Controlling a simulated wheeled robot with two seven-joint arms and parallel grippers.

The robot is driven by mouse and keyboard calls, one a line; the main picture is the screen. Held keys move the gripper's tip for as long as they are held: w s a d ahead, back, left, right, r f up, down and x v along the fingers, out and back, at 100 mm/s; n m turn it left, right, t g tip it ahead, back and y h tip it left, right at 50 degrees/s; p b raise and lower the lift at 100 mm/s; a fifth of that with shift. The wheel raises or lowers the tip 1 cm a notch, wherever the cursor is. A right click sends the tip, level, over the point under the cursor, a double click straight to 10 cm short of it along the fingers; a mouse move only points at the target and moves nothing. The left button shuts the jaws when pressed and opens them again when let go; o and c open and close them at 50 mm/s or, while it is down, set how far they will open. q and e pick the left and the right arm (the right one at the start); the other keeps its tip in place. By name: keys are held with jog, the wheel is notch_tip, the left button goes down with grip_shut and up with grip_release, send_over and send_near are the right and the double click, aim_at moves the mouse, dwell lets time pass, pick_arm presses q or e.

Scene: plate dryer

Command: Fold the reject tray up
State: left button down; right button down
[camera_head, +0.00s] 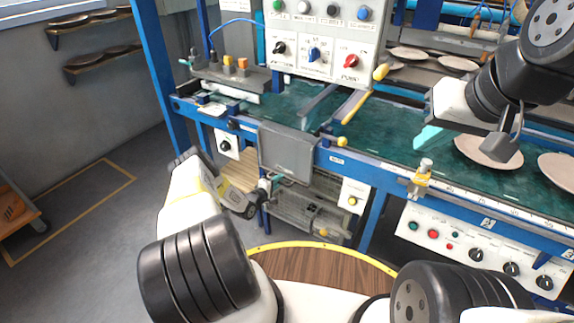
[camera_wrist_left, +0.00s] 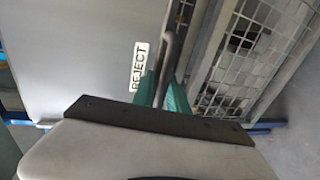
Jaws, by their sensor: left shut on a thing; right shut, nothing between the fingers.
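The reject tray (camera_head: 288,150) is a flat grey panel at the front blue rail, left of centre in the head view. In the left wrist view its grey face (camera_wrist_left: 75,50) fills the upper left, with a white REJECT label (camera_wrist_left: 139,66). Its exact tilt is hard to tell. My left gripper (camera_head: 270,182) is at the tray's lower edge. In the left wrist view its teal fingers (camera_wrist_left: 161,92) are shut on a thin grey bar (camera_wrist_left: 168,55), which looks like the tray's handle. My right gripper (camera_head: 430,138) is shut and empty above the green belt, away from the tray.
A wire mesh cage (camera_head: 305,208) stands below the tray. A small white switch box (camera_head: 228,144) is just left of it, another (camera_head: 352,195) to its right. Several plates lie on the green belt (camera_head: 385,135) at right. The floor at left is open.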

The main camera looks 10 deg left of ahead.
pick_arm(q)
jog(key=shift+s+f, duration=0.35)
jog(key=shift+f, duration=0.1)
jog(key=s+a+r+g+y, duration=0.3)
jog(key=s+a+r+g, duration=0.2)
jog(key=s+r+g, duration=0.45)
jog(key=s+r+g+y, duration=0.1)
jog(key=s+r+g, duration=0.1)
jog(key=r, duration=0.7)
jog(key=s+r+g+y, duration=0.1)
jog(key=r+g, duration=0.3)
jog(key=r, duration=0.5)
jog(key=shift+s+a+y, duration=0.3)
jog(key=shift+s+y, duration=0.1)
jog(key=shift+s, duration=0.45)
jog(key=shift+w+g, duration=0.1)
jog(key=shift+g, duration=0.15)
jog(key=c, duration=1.5)
grip_release()
jog(key=shift+r, duration=0.15)
jog(key=shift+d, duration=0.1)
